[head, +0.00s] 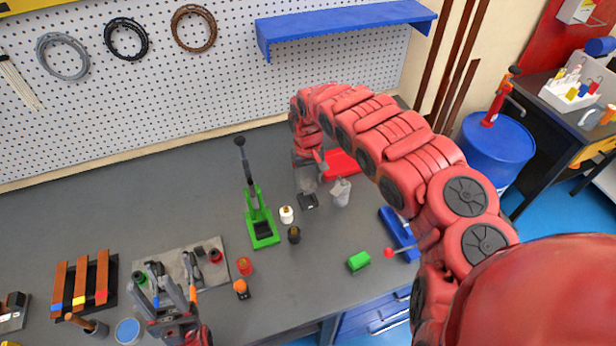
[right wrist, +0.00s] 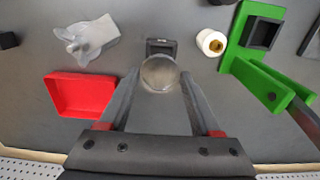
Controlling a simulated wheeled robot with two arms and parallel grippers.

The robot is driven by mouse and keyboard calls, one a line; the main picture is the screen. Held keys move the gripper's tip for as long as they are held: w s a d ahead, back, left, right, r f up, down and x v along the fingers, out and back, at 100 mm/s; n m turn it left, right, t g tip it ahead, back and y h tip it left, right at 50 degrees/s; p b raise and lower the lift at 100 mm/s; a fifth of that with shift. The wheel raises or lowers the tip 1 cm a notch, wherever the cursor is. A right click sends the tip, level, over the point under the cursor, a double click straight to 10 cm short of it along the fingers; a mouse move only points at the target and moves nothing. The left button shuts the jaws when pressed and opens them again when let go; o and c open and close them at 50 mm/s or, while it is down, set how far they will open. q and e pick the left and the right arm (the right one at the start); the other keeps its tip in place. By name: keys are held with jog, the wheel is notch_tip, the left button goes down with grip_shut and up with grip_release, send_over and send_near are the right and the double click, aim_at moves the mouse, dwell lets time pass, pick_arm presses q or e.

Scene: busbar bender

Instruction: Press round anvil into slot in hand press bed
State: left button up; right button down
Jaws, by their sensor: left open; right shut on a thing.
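The green hand press (head: 262,230) stands mid-bench with its dark lever up. A dark square slot shows in its bed, also in the right wrist view (right wrist: 263,33). My right gripper (head: 308,184) is to the right of the press and shut on a round grey piece (right wrist: 160,73), which looks like the round anvil. A small black square block (right wrist: 160,46) lies on the bench just beyond the held piece and also shows in the head view (head: 308,201). My left gripper (head: 173,291) is open and empty over the grey tool mat at the left.
A green block (head: 358,261) and a blue tool (head: 398,235) are farther right.

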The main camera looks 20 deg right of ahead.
aim_at(308, 185)
notch_tip(308, 185, down, 3)
jog(key=shift+a+r+b, duration=0.1)
jog(key=shift+b, duration=0.65)
jog(key=shift+f, duration=0.2)
dwell(0.9)
jog(key=shift+f+b, duration=0.95)
jog(key=shift+f, duration=0.55)
grip_release()
jog(key=shift+r, duration=0.1)
